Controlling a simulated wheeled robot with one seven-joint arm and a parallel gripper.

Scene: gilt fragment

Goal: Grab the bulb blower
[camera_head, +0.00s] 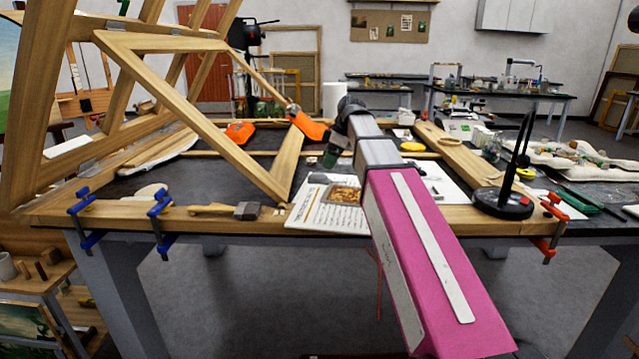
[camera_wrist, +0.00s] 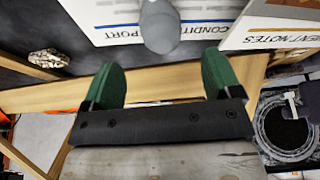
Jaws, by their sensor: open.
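A grey, rounded object that looks like the bulb blower (camera_wrist: 160,25) shows at the top of the wrist view, over a white printed sheet. It lies ahead of my gripper (camera_wrist: 160,80), roughly centred between the two green fingers and beyond their tips. The fingers are apart with nothing between them. In the head view I cannot make out the blower; my pink and grey arm covers part of the table there. A green finger of my gripper shows beside the arm's far end, above the table.
An illustrated sheet (camera_head: 328,205) lies at the table's front edge, with a brush (camera_head: 226,210) to its left. A round black base with a stand (camera_head: 502,203) is at the right. Blue clamps (camera_head: 160,213) grip the front edge. A large wooden frame (camera_head: 190,110) leans at left.

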